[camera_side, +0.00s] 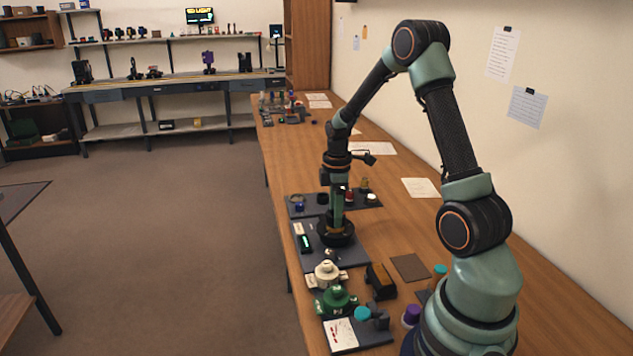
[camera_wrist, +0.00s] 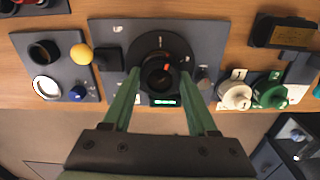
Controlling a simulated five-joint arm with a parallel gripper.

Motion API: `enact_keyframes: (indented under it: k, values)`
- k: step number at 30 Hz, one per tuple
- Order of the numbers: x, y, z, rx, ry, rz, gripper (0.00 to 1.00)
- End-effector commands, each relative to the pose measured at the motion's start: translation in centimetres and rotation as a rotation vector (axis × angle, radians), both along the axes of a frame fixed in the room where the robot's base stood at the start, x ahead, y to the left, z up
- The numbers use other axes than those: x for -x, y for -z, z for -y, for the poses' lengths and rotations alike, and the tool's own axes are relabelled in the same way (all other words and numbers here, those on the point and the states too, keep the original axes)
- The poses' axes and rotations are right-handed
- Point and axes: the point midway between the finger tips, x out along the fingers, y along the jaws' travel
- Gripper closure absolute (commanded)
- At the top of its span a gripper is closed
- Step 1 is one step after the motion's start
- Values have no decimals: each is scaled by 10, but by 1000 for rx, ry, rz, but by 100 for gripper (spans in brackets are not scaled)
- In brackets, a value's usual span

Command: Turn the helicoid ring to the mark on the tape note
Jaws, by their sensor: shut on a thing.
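The dark helicoid ring (camera_wrist: 148,48) sits on a grey plate (camera_wrist: 105,32), around a black lens barrel (camera_wrist: 158,78). A small orange-red mark shows near the barrel's rim. In the side view the dark ring (camera_side: 337,238) is partly covered by my gripper. My gripper (camera_wrist: 161,72) has its two green fingers on opposite sides of the ring assembly and is shut on it; in the side view it (camera_side: 337,222) points straight down. A small white label (camera_side: 299,229) and a lit green display (camera_side: 305,243) are on the plate's left side. I cannot read any tape note.
White (camera_side: 327,272) and green (camera_side: 336,299) numbered turrets stand in front of the plate, with a dark brown block (camera_side: 380,281) to their right. A yellow ball (camera_wrist: 81,54) is close left in the wrist view.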

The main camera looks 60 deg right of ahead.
Motion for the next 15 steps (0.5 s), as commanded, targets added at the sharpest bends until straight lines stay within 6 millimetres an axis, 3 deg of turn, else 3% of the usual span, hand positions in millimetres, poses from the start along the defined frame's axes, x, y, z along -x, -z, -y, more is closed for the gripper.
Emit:
enact_keyframes:
  k: [15]
  values:
    - [0, 0, 0, 0, 491, 0, 97]
